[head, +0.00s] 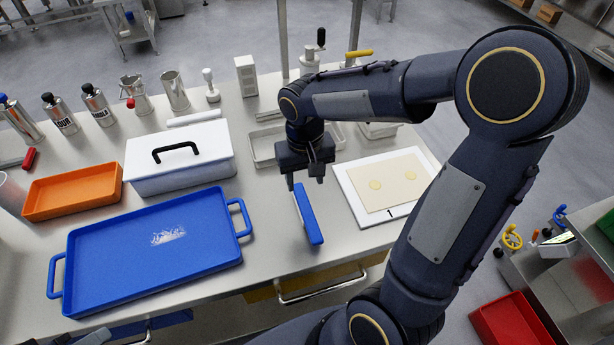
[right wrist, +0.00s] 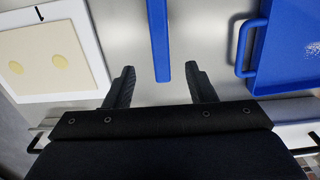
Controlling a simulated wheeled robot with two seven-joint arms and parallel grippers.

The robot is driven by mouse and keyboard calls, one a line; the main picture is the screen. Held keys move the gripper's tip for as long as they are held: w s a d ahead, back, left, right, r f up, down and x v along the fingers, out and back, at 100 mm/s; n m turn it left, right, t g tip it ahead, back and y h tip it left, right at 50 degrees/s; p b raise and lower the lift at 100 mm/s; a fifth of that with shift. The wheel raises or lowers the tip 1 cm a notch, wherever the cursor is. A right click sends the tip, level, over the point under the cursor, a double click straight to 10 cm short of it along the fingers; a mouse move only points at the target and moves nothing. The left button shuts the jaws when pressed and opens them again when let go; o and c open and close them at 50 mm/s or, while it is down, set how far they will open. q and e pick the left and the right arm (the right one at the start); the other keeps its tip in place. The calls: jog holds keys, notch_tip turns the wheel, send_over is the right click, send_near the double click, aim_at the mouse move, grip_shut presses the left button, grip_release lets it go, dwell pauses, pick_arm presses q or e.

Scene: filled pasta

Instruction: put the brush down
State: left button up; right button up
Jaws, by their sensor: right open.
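The brush (head: 308,214) shows as a long blue bar on the steel table, between the blue tray and the white board. It appears to lie on the tabletop; its bristles cannot be made out. My right gripper (head: 305,181) is above the brush's far end. In the right wrist view my right gripper (right wrist: 160,70) is open, with clear gaps between its fingers and the line of the brush (right wrist: 160,38). Neither finger touches the brush there.
A blue tray (head: 95,255) with a white powdery patch is at left. A white board (head: 362,212) carries a dough sheet (head: 392,193) with two yellow rounds. Behind are a white lidded box (head: 180,180), an orange tray (head: 75,208) and metal pans (head: 262,152).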

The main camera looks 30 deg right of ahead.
jog(key=s+a+r+t+y, duration=0.2)
jog(key=s+r, duration=0.1)
jog(key=s, duration=0.4)
jog(key=s+a+r+n+t+y, duration=0.1)
jog(key=s+r+t, duration=0.2)
jog(key=s, duration=0.5)
jog(key=shift+a+t+y, duration=0.3)
jog(key=shift+a+y, duration=0.05)
jog(key=shift+y, duration=0.05)
jog(key=shift+o, duration=0.5)
jog(key=shift+r, duration=0.1)
